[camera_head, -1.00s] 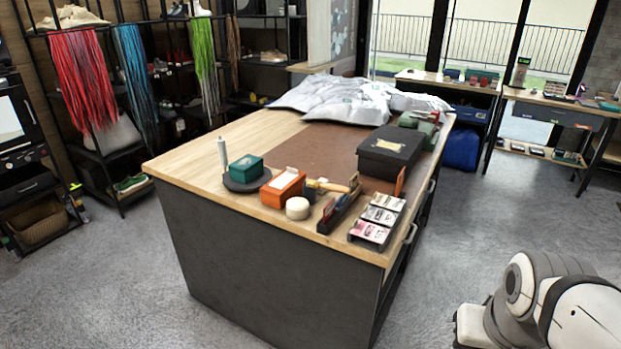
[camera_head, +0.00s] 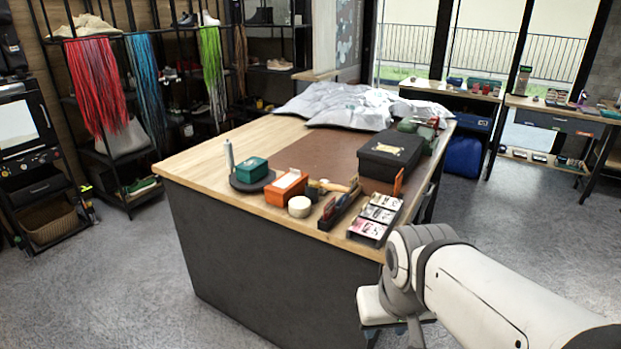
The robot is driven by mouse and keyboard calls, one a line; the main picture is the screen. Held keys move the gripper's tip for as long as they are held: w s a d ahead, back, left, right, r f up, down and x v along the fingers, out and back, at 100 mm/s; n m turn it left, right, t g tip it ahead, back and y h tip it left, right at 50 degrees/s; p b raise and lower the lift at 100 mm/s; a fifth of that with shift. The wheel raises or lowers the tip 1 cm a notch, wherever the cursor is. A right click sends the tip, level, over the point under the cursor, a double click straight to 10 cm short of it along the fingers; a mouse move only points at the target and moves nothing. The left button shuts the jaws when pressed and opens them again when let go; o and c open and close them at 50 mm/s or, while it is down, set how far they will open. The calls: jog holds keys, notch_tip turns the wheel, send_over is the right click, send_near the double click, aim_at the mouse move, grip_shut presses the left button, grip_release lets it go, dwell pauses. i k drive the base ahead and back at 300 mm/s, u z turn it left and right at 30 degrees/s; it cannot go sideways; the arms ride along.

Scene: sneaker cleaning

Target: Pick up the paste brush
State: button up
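I cannot make out for sure which small item is the paste brush. A pale wooden-handled tool (camera_head: 338,187) lies near the front of the workbench (camera_head: 215,165), between the orange box (camera_head: 287,186) and the black box (camera_head: 391,155); it may be the brush, but it is too small to tell. A dark narrow holder (camera_head: 341,209) with coloured upright items stands just in front of it. Part of my arm shows at the lower right, close to the bench's front right corner. My gripper itself does not show.
A round cream tin (camera_head: 299,206) and a rack of small packs (camera_head: 376,218) stand near the bench's front edge. A green box (camera_head: 249,168) sits on a dark round base. Grey bags (camera_head: 345,105) cover the far end. Open floor (camera_head: 110,285) lies to the left.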

aim_at(313, 184)
jog(key=z, duration=0.05)
jog(key=i, duration=1)
jog(key=u, duration=0.05)
